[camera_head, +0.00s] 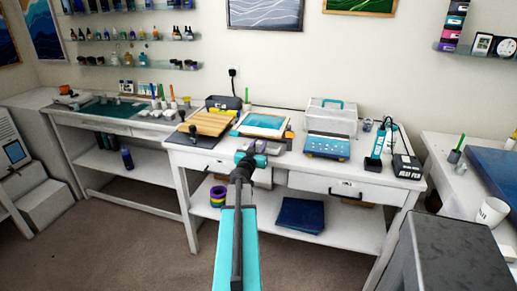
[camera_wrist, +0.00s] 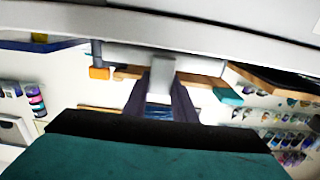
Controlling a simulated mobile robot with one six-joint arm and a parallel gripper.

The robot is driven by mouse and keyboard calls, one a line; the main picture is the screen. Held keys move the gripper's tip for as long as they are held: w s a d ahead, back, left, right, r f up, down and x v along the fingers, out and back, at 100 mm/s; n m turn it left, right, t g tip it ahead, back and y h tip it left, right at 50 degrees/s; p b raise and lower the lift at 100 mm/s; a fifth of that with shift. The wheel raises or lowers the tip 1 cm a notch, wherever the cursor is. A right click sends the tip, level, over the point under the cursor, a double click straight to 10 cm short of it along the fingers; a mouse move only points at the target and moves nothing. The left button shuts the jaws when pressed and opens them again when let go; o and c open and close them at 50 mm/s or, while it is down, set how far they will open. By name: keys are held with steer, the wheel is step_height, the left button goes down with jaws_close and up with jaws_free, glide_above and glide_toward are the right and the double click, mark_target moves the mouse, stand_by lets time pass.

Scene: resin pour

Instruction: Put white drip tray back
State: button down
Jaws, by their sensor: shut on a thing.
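My gripper (camera_wrist: 160,98) shows in the wrist view with its two dark fingers shut on a pale grey piece (camera_wrist: 162,72). Only part of that piece shows, so I cannot tell for sure whether it is the white drip tray. In the head view my arm reaches to the front edge of the middle white table (camera_head: 318,168). The wrist hides the fingertips and anything they hold. I cannot pick out the drip tray with certainty there. A panel with a teal picture (camera_head: 262,125) lies on the table just behind my wrist.
A wooden board (camera_head: 205,122) lies to the left on the table. A blue-topped device (camera_head: 327,146), a clear box (camera_head: 331,115) and a dark meter (camera_head: 407,168) stand to the right. The lower shelf holds a dark blue slab (camera_head: 300,214). Floor is clear at front left.

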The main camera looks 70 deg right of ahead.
steer(key=shift+f, duration=0.2)
steer(key=shift+f, duration=0.2)
steer(key=c, duration=1.5)
jaws_free()
steer(key=shift+o, duration=0.2)
steer(key=shift+f+b, duration=0.2)
steer(key=shift+b, duration=0.6)
steer(key=a+p, duration=0.7)
steer(key=a, duration=0.4)
steer(key=shift+s+a+r+p, duration=0.15)
steer(key=shift+s+r+p, duration=0.15)
steer(key=shift+s+r, duration=0.15)
steer(key=a+p, duration=0.1)
steer(key=p, duration=0.2)
steer(key=shift+s+a+p, duration=0.1)
steer(key=shift+a+p, duration=0.3)
steer(key=shift+p, duration=0.45)
